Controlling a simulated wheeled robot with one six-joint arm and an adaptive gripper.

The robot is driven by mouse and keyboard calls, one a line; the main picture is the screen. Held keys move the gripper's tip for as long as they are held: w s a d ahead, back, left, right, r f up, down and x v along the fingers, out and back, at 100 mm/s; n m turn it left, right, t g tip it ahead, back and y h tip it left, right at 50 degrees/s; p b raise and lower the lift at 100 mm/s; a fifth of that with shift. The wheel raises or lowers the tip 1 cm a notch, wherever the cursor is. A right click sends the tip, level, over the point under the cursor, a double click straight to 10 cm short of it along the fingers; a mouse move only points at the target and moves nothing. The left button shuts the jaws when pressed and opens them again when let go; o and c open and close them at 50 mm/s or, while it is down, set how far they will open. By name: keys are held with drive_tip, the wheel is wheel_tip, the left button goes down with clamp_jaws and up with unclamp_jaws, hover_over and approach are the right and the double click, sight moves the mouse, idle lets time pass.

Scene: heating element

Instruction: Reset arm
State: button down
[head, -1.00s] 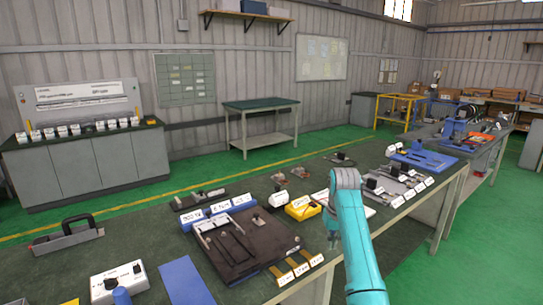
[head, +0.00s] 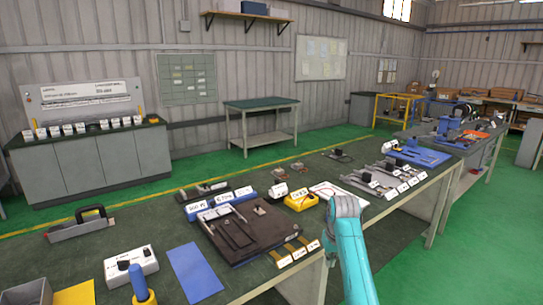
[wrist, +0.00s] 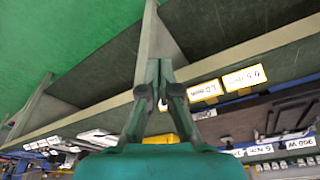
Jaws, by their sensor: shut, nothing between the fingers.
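My teal arm (head: 352,255) rises from the bottom of the head view, over the front edge of the long workbench. Its grey-ended joint is its highest visible part, and the fingers cannot be made out there. In the wrist view my gripper (wrist: 159,68) shows two dark fingers meeting at their tips, shut and empty. It is above the bench edge and green floor, with nothing held.
The workbench holds a black fixture board (head: 250,238), a blue plate (head: 194,272), a white control box (head: 131,265) and a yellow block (head: 301,201). Yellow-edged label tags (wrist: 245,77) lie near the bench edge. Green floor (head: 470,240) is clear at right.

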drive_tip(key=s+f+t, duration=0.1)
drive_tip(key=s+f, duration=0.4)
drive_tip(key=f, duration=0.5)
drive_tip(key=s+f+t, duration=0.2)
drive_tip(key=s+f, duration=0.3)
drive_tip(key=f, duration=0.6)
drive_tip(key=s+f+t, duration=0.2)
drive_tip(key=s+f, duration=0.3)
drive_tip(key=s, duration=0.5)
drive_tip(key=s+f+t, duration=0.1)
drive_tip(key=s+f, duration=0.3)
drive_tip(key=s, duration=0.7)
drive_tip(key=s+r+m+t, duration=0.15)
drive_tip(key=s+r, duration=0.25)
drive_tip(key=s, duration=0.6)
drive_tip(key=s+r+n+t, duration=0.1)
drive_tip(key=s+r+t, duration=0.15)
drive_tip(key=s, duration=0.85)
drive_tip(key=s+r+t, duration=0.1)
drive_tip(key=s+r, duration=0.6)
drive_tip(key=r, duration=0.3)
drive_tip(key=s+r+t, duration=0.1)
drive_tip(key=s+r, duration=0.5)
drive_tip(key=r, duration=0.3)
drive_tip(key=shift+s+r+m, duration=0.35)
drive_tip(key=shift+s, duration=0.05)
